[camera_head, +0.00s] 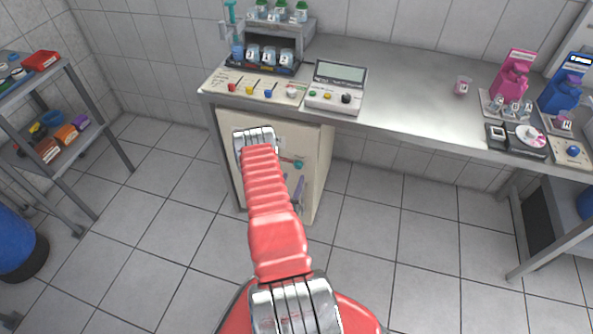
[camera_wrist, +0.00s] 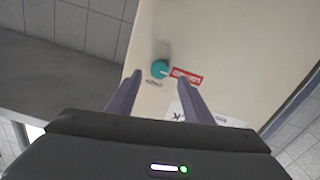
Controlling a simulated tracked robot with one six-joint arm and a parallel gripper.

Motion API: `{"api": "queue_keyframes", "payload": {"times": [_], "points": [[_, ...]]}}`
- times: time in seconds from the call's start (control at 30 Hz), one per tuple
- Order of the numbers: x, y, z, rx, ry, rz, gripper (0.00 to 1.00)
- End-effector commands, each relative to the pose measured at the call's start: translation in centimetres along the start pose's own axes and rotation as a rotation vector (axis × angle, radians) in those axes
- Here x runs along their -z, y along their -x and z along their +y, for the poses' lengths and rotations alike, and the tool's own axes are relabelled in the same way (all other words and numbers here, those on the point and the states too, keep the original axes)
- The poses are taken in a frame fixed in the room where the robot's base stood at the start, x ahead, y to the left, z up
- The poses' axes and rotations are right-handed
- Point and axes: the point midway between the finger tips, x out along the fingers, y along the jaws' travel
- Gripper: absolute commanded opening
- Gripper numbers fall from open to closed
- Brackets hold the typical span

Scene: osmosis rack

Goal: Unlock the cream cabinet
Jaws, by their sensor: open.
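The cream cabinet (camera_head: 309,142) stands under the bench, its front partly hidden by my red arm. It fills much of the wrist view (camera_wrist: 235,55). A round teal knob (camera_wrist: 161,68) sits on its face, and it also shows in the head view (camera_head: 298,164). My gripper (camera_wrist: 160,77) is open with two purple fingers. The knob appears between the fingertips; I cannot tell whether they touch it. In the head view the gripper is mostly hidden by my arm.
The steel bench (camera_head: 410,105) carries a control box with a screen (camera_head: 338,85), a panel of coloured knobs (camera_head: 263,88) and pink and blue dispensers. A shelf rack (camera_head: 90,115) and blue drum (camera_head: 15,245) stand at left. The tiled floor in front is clear.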

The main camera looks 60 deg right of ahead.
Motion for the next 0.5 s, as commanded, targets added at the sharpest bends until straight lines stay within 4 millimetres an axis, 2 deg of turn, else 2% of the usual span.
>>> {"api": "queue_keyframes", "payload": {"times": [0.23, 0.5], "points": [[0.1, -3.8, 0.0, -0.002, -0.001, 0.002, 0.46], [0.0, -5.6, 0.0, 0.0, 0.0, 0.001, 0.46]]}}
